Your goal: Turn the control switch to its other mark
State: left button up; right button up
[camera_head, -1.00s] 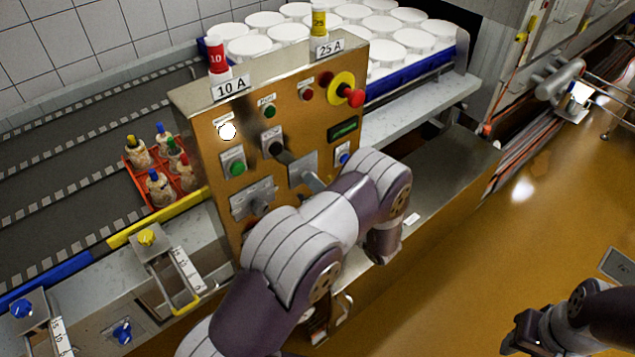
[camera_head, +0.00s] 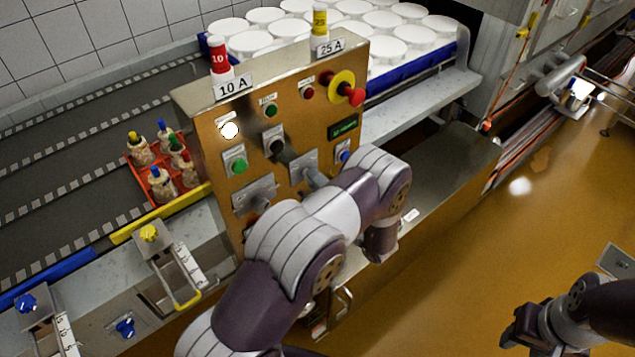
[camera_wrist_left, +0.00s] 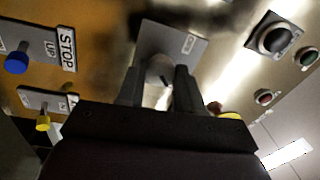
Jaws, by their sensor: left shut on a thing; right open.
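In the left wrist view my left gripper (camera_wrist_left: 158,76) is shut on the pale grip of a switch. The switch sits on a grey plate (camera_wrist_left: 180,42) with a small label, and the fingers hide much of the grip. My right gripper (camera_head: 514,340) is open and empty, away from the panel.
A red emergency button (camera_head: 355,96) and red and yellow bottles (camera_head: 217,58) are at the panel's top. A crate of small bottles (camera_head: 180,203) stands on the conveyor at left. White moulds (camera_head: 395,48) stand behind. The floor at right is open.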

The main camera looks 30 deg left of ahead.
pick_arm(q)
jog(key=o, duration=1)
jog(key=shift+o, duration=0.2)
jog(key=b+v, duration=0.4)
jog(key=v, duration=0.8)
jog(key=shift+d, duration=0.4)
